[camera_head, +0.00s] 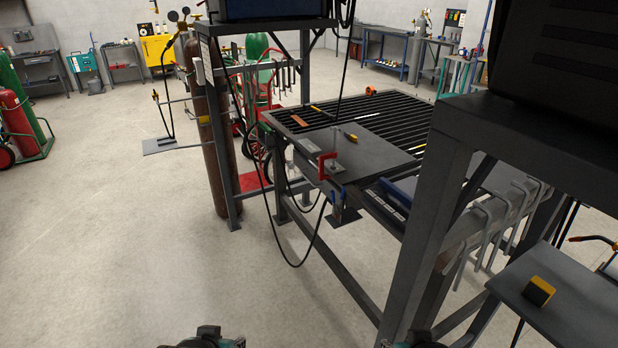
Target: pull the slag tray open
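The welding table (375,109) stands right of centre, with a dark slatted top and a solid plate at its near left corner. A dark, shallow tray-like part (384,206) with a pale label and a blue edge sits below the near side of the top. It may be the slag tray, but I cannot tell for sure, nor how far it is pulled out. A frame post partly hides this side. Teal and black parts of my two arms show at the bottom edge, well apart from the table. No gripper fingers are in view.
A dark metal frame (420,240) with hanging clamps (505,215) stands close at the right. A black cable (318,236) loops down left of the table. A brown gas cylinder (211,140) stands behind it. The floor (110,260) at left is clear.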

